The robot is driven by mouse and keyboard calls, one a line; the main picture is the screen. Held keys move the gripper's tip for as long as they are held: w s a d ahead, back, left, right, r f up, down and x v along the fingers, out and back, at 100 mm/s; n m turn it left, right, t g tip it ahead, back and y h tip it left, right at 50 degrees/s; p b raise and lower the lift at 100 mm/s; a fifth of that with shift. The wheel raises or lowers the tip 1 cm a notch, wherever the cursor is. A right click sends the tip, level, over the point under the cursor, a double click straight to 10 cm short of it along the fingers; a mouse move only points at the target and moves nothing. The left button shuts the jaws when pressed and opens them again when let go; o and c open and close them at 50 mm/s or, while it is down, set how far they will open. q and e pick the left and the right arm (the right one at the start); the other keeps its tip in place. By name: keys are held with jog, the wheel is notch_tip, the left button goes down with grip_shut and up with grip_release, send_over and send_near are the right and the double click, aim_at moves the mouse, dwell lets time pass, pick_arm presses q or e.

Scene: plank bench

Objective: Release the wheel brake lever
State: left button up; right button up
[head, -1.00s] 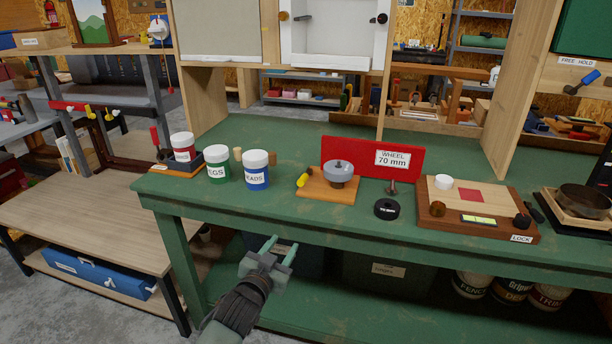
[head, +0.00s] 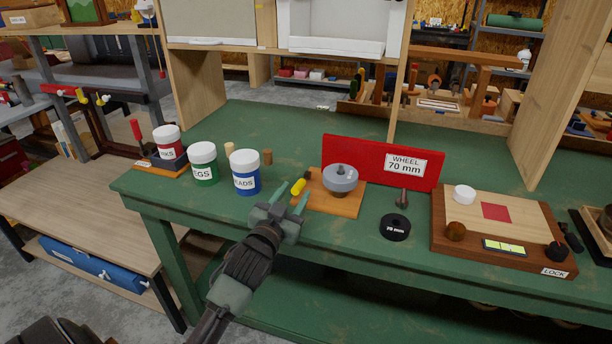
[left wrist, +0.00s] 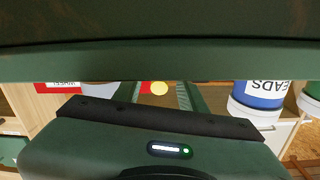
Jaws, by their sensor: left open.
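The wheel brake lever (head: 298,186) has a yellow grip and lies beside the grey wheel (head: 340,178) on an orange wooden base (head: 335,204). My left gripper (head: 293,193) is open at the bench's front edge, its fingertips pointing toward the yellow grip. In the left wrist view the round yellow end of the lever (left wrist: 159,88) shows between the two fingers, with nothing held. Whether the fingertips reach the grip cannot be told; they look short of it. My right gripper is not in view.
A red board (head: 375,164) labelled WHEEL 70 mm stands behind the wheel. A blue jar (head: 246,182) and a green jar (head: 204,171) stand left of the lever. A black ring (head: 395,227) and a LOCK board (head: 492,252) lie to the right. The green bench edge (left wrist: 160,66) crosses the wrist view.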

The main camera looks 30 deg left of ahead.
aim_at(303, 179)
pick_arm(q)
jog(key=x, duration=0.5)
jog(key=shift+r, duration=0.1)
jog(key=shift+w, duration=0.6)
grip_shut()
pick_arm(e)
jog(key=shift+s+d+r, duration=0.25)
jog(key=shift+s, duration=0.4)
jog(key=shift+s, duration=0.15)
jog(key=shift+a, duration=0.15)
